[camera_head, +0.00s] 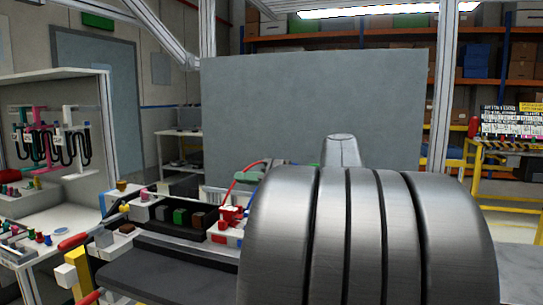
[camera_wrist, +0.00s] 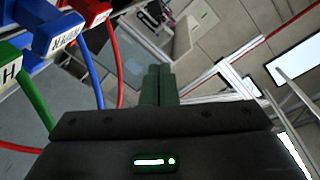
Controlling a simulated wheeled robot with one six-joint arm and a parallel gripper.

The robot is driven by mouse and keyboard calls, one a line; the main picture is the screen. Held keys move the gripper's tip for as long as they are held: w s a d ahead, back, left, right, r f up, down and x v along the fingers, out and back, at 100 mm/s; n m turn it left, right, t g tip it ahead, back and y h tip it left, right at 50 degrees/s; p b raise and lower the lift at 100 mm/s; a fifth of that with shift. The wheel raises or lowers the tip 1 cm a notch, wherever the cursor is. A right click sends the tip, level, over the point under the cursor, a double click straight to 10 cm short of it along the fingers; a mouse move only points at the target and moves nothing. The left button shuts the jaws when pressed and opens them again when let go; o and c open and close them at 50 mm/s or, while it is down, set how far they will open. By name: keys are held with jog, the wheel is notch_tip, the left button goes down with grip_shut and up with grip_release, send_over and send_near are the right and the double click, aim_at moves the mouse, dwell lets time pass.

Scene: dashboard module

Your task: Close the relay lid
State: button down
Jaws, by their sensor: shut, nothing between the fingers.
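My gripper (camera_wrist: 158,85) shows in the wrist view with its two dark green fingers together and nothing between them. In the head view my own large metal arm link covers the lower right and hides the gripper. I cannot pick out the relay lid for certain in either view. Whether any lid is open cannot be told.
In the wrist view, a blue plug (camera_wrist: 52,30), a red plug (camera_wrist: 90,12) and a green plug (camera_wrist: 12,66) with cables are left of my fingers. A grey panel (camera_head: 310,110) stands behind the workbench. A white cabinet (camera_head: 85,90) with hanging cables stands left.

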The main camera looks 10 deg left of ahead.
jog(key=w+r+n+g+p, duration=0.1)
jog(key=p, duration=0.3)
jog(key=r+n+g+p, duration=0.1)
jog(key=r+n+p, duration=0.1)
jog(key=p, duration=0.2)
jog(key=w+a+r+n+g+h+p, duration=0.1)
jog(key=n+p, duration=0.1)
jog(key=p, duration=0.2)
jog(key=shift+w+r+g, duration=0.15)
jog(key=shift+w+g, duration=0.15)
jog(key=shift+n+p, duration=0.3)
jog(key=a, duration=0.3)
jog(key=a+f+p, duration=0.1)
jog(key=a, duration=0.2)
jog(key=a+f+p, duration=0.1)
jog(key=a, duration=0.2)
jog(key=shift+a, duration=0.2)
jog(key=f, duration=0.1)
jog(key=s+f, duration=0.1)
jog(key=f, duration=0.1)
jog(key=shift+s+a+p, duration=0.1)
jog(key=shift+a+p, duration=0.1)
jog(key=shift+p, duration=0.2)
jog(key=shift+s+f, duration=0.2)
jog(key=shift+f, duration=0.3)
jog(key=shift+s+f+b, duration=0.1)
jog(key=shift+f+b, duration=0.1)
jog(key=shift+b, duration=0.4)
